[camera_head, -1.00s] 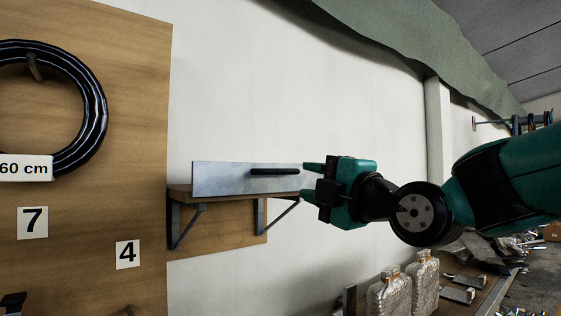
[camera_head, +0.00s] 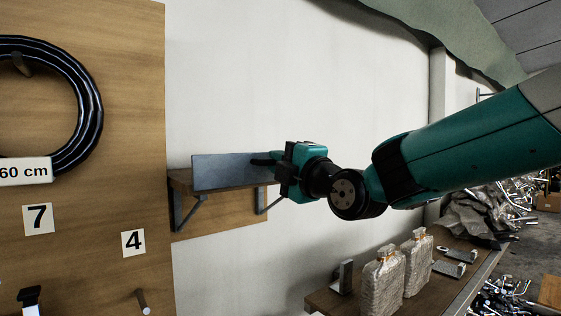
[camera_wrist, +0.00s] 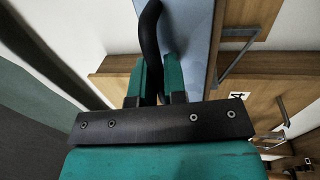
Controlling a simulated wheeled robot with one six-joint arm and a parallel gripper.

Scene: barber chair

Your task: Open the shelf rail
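The shelf rail shows as a grey front panel (camera_head: 222,172) on a small wooden shelf beside the numbered board. Its black bar handle (camera_head: 257,162) is partly hidden by my gripper (camera_head: 271,160) at the panel's right end. In the wrist view the dark handle (camera_wrist: 150,35) runs down between the two green fingers of my gripper (camera_wrist: 157,75). The fingers are close together around it and look shut on it. The pale blue-grey panel (camera_wrist: 198,40) lies just right of the handle. The exact finger contact is partly hidden.
The shelf has metal brackets (camera_head: 182,218) below. A wooden board (camera_head: 110,120) with a black coil (camera_head: 88,105) stands at left. Wrapped bottles (camera_head: 384,280) stand on a lower wooden bench (camera_head: 325,300). The wall area above the shelf is clear.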

